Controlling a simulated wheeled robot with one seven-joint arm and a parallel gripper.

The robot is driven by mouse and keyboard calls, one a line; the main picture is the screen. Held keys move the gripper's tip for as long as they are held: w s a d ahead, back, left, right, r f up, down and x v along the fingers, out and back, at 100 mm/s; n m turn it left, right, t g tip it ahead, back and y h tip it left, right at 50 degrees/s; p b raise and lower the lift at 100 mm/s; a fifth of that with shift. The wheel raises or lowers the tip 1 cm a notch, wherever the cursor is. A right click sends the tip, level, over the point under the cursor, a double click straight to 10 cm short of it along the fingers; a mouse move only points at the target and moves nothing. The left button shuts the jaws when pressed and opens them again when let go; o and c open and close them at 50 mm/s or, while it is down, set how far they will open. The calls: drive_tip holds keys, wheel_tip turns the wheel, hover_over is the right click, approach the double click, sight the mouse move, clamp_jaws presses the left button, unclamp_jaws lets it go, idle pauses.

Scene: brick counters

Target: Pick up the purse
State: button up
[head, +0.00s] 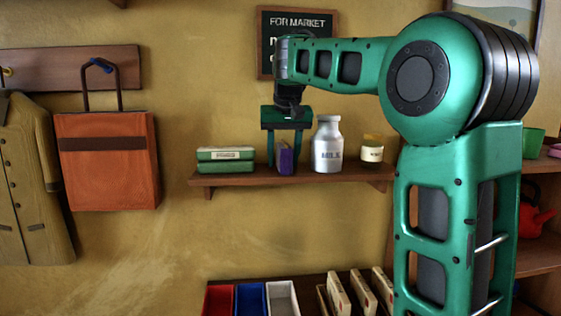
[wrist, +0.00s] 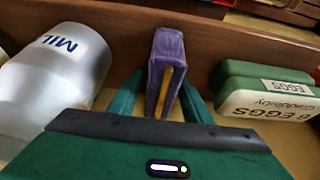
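A small purple item with a yellow-orange strip, which I take to be the purse, stands upright on the wall shelf; it shows in the head view (head: 286,160) and in the wrist view (wrist: 158,60). My gripper (head: 284,155) points down over it. Its green fingers stand on either side of the purse in the wrist view (wrist: 163,92), with a small gap visible at the left finger in the head view. The gripper looks open, and the purse appears to rest on the shelf between the fingers.
On the shelf (head: 250,179), a milk can (head: 328,148) stands close right of the gripper and a green egg carton (head: 225,159) close left. A small jar (head: 372,150) is further right. An orange bag (head: 110,175) and a coat (head: 28,180) hang at left.

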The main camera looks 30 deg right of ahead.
drive_tip(key=c, duration=0.9)
drive_tip(key=shift+r, duration=0.1)
